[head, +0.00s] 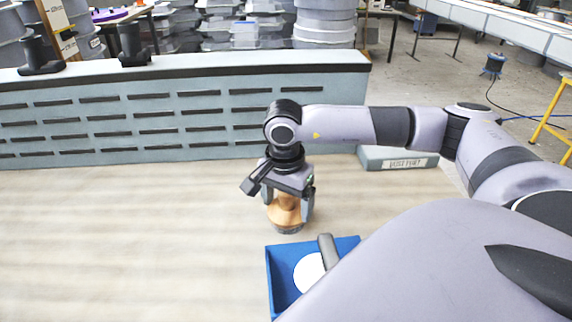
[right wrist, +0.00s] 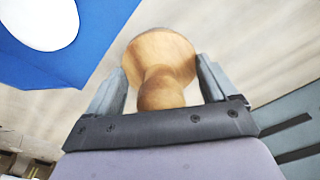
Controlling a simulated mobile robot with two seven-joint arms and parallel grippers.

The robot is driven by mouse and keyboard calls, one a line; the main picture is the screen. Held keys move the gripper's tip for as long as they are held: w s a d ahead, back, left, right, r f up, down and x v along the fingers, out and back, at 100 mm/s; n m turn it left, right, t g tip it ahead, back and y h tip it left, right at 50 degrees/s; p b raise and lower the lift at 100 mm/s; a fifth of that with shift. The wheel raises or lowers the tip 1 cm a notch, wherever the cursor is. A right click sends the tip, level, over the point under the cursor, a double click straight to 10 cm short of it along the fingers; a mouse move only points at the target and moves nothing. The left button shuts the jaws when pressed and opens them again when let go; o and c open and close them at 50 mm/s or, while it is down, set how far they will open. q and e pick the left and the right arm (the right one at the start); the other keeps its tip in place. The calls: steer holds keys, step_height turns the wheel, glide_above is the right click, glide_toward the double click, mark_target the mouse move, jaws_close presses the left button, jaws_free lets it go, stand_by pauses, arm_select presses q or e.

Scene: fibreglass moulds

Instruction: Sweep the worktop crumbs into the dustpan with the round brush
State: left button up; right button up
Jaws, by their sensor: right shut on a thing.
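The round brush (head: 284,212) has a turned wooden body and a dark lower rim. It stands roughly upright at the worktop (head: 130,240), in the middle of the head view. My right gripper (head: 288,203) is shut on it from above, one finger on each side; the right wrist view also shows the wooden brush (right wrist: 158,55) between the fingers. A blue open-topped tray (head: 284,272), apparently the dustpan, lies just in front and to the right, with a white disc and a grey handle-like bar. My arm hides part of it. I cannot make out crumbs. My left gripper is out of view.
A slotted grey-green panel (head: 180,118) runs along the back of the worktop. A low grey-green box (head: 385,163) with a label lies at the back right, behind my right arm. The left part of the worktop looks clear.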

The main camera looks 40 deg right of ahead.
steer(key=shift+s+a+f, duration=0.15)
steer(key=shift+s+f, duration=0.05)
steer(key=shift+s, duration=0.1)
step_height(320, 180, up, 3)
steer(key=shift+w+f+p, duration=0.1)
steer(key=shift+f+p, duration=0.1)
steer(key=shift+p, duration=0.5)
steer(key=shift+w+r, duration=0.1)
steer(key=shift+r, duration=2.3)
